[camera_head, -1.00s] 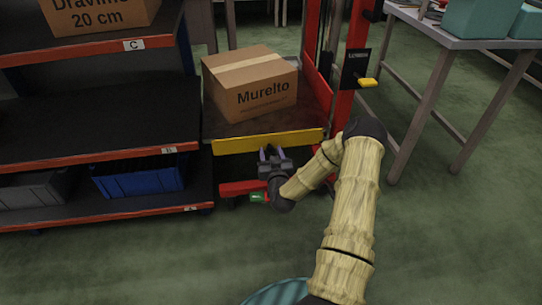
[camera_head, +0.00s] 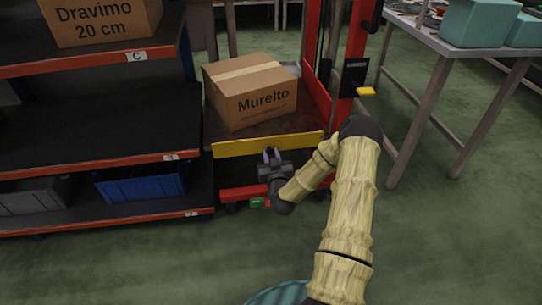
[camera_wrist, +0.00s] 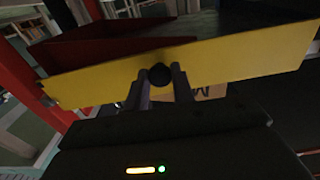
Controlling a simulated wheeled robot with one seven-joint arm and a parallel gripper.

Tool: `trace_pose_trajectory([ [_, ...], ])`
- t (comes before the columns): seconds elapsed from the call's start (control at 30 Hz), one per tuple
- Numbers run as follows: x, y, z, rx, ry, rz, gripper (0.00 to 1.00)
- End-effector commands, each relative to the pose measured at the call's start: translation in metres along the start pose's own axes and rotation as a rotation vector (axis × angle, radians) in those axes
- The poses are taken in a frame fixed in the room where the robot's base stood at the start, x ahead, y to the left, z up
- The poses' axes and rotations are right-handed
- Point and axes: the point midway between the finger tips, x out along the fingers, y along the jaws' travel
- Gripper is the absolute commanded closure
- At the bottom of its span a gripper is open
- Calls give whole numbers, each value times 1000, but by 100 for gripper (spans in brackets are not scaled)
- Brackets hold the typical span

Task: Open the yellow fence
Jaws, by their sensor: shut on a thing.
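The yellow fence (camera_head: 268,145) is a flat bar along the front edge of the red lift's platform, below the Murelto box. My gripper (camera_head: 271,155) is at the middle of the fence's lower edge. In the wrist view the fence (camera_wrist: 215,56) runs across the picture, tilted, with a dark round knob (camera_wrist: 159,73) on it. The fingers of my gripper (camera_wrist: 160,77) are shut around this knob. The fence stands upright across the platform's front. The fingertips are partly hidden by the knob and the fence.
A cardboard Murelto box (camera_head: 250,92) sits on the platform behind the fence. A shelf rack (camera_head: 100,158) with a blue bin (camera_head: 140,184) stands close on the left. A table (camera_head: 445,45) stands on the right. The floor in front is clear.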

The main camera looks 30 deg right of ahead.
Motion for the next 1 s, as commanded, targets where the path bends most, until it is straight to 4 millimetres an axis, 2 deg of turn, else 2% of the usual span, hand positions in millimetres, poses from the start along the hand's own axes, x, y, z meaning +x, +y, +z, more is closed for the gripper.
trace_pose_trajectory([
  [0.03,0,-2,-16,-1,5,-3,100],
  [0.23,0,-2,-36,-1,5,-4,100],
  [0.67,1,-2,-41,2,11,-4,100],
  [0.7,1,-2,-41,2,12,-4,71],
  [0.8,0,-2,-41,1,10,-3,53],
  [1.0,0,-1,-39,1,6,-2,53],
])
